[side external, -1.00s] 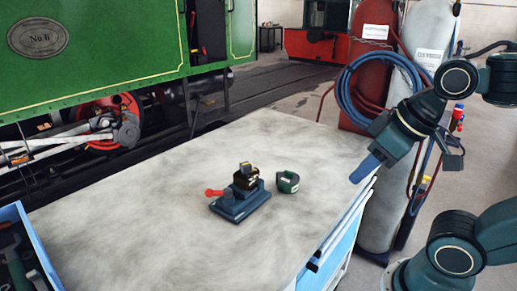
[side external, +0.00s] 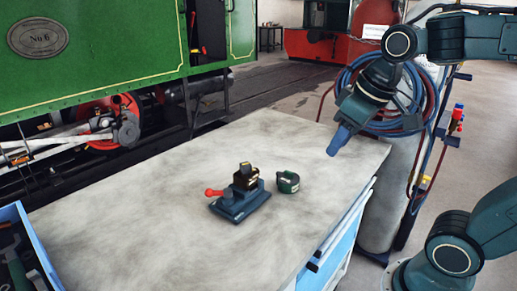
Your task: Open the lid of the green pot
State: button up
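A small dark green round object (side external: 288,182) with a pale label sits on the worktop, and it may be the green pot. I cannot make out a separate lid on it at this size. My gripper (side external: 338,141) is above the worktop's right part, to the upper right of the green object and apart from it. It points down and to the left. Its blue fingers look like one block from this side, so I cannot tell whether they are open or shut. I see nothing hanging from them.
A blue device (side external: 240,202) with a red-knobbed lever and a black-yellow top stands just left of the green object. A blue tool box (side external: 38,250) is at the left edge. The grey worktop (side external: 130,190) is otherwise clear. Gas cylinders with blue hoses (side external: 352,85) stand behind its right side.

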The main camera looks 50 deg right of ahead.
jog(key=w+d+g, duration=0.1)
jog(key=w+d, duration=0.2)
jog(key=w, duration=0.4)
jog(key=g, duration=0.3)
send_over(289, 172)
notch_tip(289, 172, down, 11)
jog(key=shift+d+f, duration=0.1)
jog(key=shift+f, duration=0.05)
jog(key=shift+f, duration=6.8)
jog(key=shift+c, duration=0.4)
grip_shut()
